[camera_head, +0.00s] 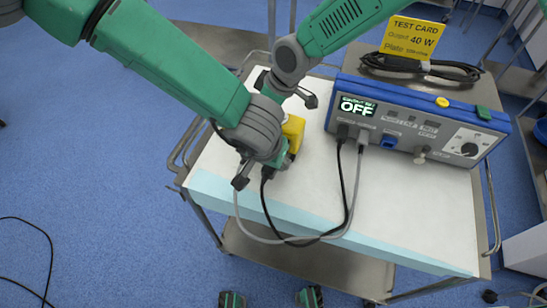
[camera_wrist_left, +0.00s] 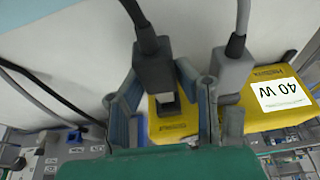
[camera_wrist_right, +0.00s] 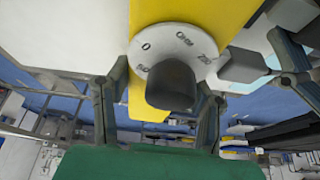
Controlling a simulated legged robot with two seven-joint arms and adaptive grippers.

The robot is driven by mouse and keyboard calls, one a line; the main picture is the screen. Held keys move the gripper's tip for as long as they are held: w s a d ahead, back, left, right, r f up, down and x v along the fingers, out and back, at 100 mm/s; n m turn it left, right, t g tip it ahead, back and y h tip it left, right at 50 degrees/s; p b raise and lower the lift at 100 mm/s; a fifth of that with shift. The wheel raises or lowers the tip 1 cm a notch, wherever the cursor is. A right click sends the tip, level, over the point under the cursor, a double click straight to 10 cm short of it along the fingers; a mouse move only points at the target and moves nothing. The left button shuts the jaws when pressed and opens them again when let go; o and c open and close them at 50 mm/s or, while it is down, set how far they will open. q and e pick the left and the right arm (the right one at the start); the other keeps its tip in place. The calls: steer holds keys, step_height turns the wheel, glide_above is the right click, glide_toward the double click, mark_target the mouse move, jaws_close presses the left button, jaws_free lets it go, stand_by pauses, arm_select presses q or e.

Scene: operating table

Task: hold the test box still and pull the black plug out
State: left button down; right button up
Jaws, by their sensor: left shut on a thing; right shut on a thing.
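The yellow test box (camera_head: 294,128) is mostly hidden behind my left wrist in the head view. In the left wrist view, it (camera_wrist_left: 262,97) carries a white "40 W" label. My left gripper (camera_wrist_left: 166,98) is shut around the black plug (camera_wrist_left: 154,68), which reaches the box's yellow face; I cannot tell how deep it sits. A grey plug (camera_wrist_left: 231,72) is beside it, outside my fingers. My right gripper (camera_wrist_right: 157,95) is shut on the test box, which shows in the right wrist view (camera_wrist_right: 205,14) with a white dial (camera_wrist_right: 160,45) and black knob (camera_wrist_right: 170,88).
The blue generator (camera_head: 420,115), reading OFF, stands to the right on the cart. A black cable (camera_head: 350,200) and a grey cable (camera_head: 357,185) loop from its front to the box area. A yellow test card (camera_head: 411,38) stands behind. The cart's front right (camera_head: 420,215) is clear.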

arm_select(q)
steer(key=shift+s+a, duration=0.4)
steer(key=shift+s, duration=0.25)
arm_select(e)
steer(key=shift+s+f, duration=0.1)
arm_select(q)
steer(key=shift+s+a, duration=0.3)
steer(key=shift+s, duration=0.25)
stand_by(0.4)
steer(key=shift+w+v, duration=0.1)
steer(key=shift+v, duration=1.85)
steer(key=shift+w+v, duration=0.15)
steer(key=shift+v, duration=1.8)
steer(key=shift+d, duration=0.15)
arm_select(e)
steer(key=o, duration=1.5)
steer(key=shift+o, duration=0.2)
steer(key=v, duration=1.2)
steer(key=shift+f, duration=0.1)
